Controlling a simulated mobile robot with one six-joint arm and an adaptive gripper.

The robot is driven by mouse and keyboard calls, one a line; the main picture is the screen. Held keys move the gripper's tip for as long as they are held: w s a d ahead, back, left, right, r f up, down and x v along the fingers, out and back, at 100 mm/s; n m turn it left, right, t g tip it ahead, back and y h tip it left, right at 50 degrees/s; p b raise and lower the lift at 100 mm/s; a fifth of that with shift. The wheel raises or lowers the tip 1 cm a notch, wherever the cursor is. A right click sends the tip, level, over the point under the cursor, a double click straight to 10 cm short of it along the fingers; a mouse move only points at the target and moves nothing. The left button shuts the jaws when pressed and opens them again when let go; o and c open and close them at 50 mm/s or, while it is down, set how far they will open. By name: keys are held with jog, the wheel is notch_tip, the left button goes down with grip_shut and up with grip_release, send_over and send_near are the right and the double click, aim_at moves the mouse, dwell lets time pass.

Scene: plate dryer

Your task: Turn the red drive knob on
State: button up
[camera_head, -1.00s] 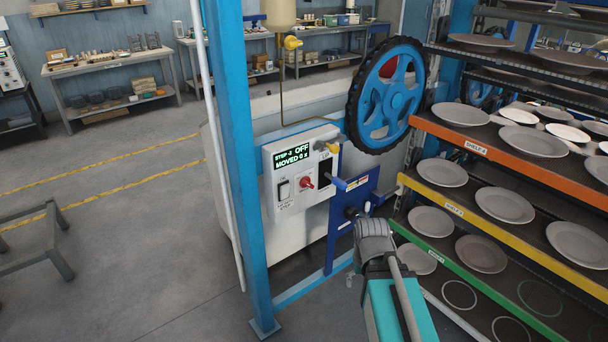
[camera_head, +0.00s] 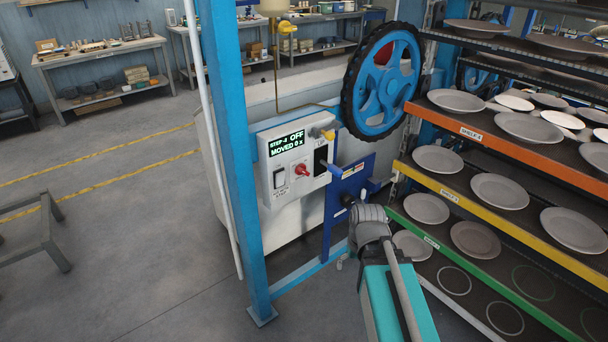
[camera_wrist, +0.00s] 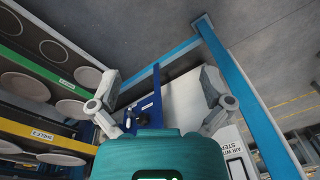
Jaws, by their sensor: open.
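The red drive knob (camera_head: 301,170) is on the front of a pale control box (camera_head: 290,190) fixed beside a blue post. The red knob cannot be seen there. In the head view my arm is right of and below the box, apart from the knob; my fingertips are hidden.
A blue post (camera_head: 231,150) stands just left of the box. A blue bracket (camera_head: 345,205) and a large blue wheel (camera_head: 383,80) are to its right. Racks of plates with an orange-edged shelf (camera_head: 500,146) fill the right. Open floor (camera_head: 130,230) lies left.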

jog(key=w+a+f+n+t+y+b, duration=0.1)
jog(key=w+a+f+t+y+b, duration=0.15)
jog(key=w+a+b, duration=0.35)
jog(key=m+t+y+b, duration=0.3)
jog(key=t+y+b, duration=0.5)
jog(key=t, duration=0.4)
send_near(306, 174)
jog(key=v, duration=0.3)
jog(key=shift+s+a+r+h+b, duration=0.15)
jog(key=shift+r+h+b, duration=0.2)
jog(key=shift+r, duration=0.2)
jog(key=x, duration=1.4)
jog(key=shift+s+f, duration=0.1)
jog(key=shift+f, duration=0.1)
jog(key=c, duration=1)
